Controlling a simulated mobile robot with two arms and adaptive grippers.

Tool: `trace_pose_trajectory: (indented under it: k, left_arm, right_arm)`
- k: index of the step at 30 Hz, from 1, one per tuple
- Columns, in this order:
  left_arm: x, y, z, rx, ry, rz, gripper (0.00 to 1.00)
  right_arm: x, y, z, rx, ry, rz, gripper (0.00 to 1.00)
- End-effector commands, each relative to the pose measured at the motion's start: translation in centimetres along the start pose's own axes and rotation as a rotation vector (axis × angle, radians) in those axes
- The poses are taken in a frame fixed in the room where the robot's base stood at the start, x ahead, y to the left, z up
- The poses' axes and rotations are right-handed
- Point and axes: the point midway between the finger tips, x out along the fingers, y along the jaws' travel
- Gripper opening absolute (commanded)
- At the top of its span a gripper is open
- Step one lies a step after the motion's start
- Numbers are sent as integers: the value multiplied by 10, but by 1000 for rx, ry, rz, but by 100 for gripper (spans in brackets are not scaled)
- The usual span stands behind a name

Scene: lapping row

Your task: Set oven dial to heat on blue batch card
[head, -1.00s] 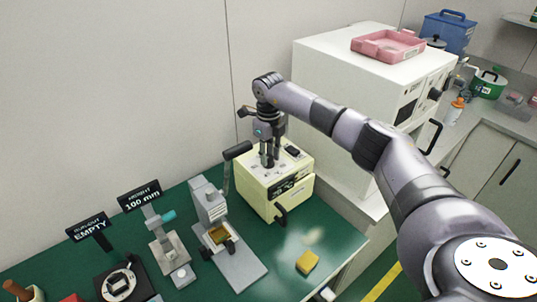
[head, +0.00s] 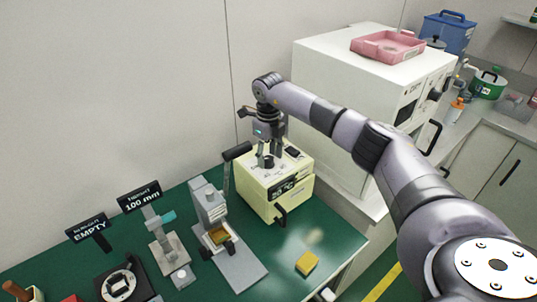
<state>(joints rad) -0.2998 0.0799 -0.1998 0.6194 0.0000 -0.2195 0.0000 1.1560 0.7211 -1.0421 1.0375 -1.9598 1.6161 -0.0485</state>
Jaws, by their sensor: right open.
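A small cream oven (head: 257,199) stands on the green bench, with a dark display (head: 291,188) on its front that ends in °C; its digits are too small to read surely. My right gripper (head: 269,163) points down at the oven's top, its fingers open. A dark part shows between or just under the fingertips; I cannot tell if it is the dial or if they touch it. I see no blue batch card. My left gripper is out of view.
A press with a long lever (head: 214,215) stands close left of the oven. A yellow block (head: 307,263) lies near the bench's front edge. A large white cabinet (head: 345,85) with a pink tray (head: 388,46) on it stands right, behind my right arm.

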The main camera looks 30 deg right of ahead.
Motion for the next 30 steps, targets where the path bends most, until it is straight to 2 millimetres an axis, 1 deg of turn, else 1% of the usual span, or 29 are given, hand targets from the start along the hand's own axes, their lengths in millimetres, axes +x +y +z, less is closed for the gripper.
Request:
trace_pose_trajectory:
  k: [2, 5, 8, 15, 19, 24, 30]
  left_arm:
    - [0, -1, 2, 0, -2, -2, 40]
    - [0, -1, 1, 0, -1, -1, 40]
    - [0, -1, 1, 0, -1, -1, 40]
    - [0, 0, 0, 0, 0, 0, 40]
    - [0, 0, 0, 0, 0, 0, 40]
    - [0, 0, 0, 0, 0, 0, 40]
    - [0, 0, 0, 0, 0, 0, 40]
  right_arm:
    - [-2, 0, 0, 0, -1, 0, 47]
    - [-12, 0, 1, -1, -3, -1, 47]
    - [-30, 0, 1, -1, -5, -2, 47]
    - [-82, 0, 1, 0, -5, -2, 47]
    - [-103, 0, 1, 0, -3, -1, 47]
    - [-118, 0, 0, 0, -1, 0, 47]
    - [-120, 0, 0, 0, 1, 0, 47]
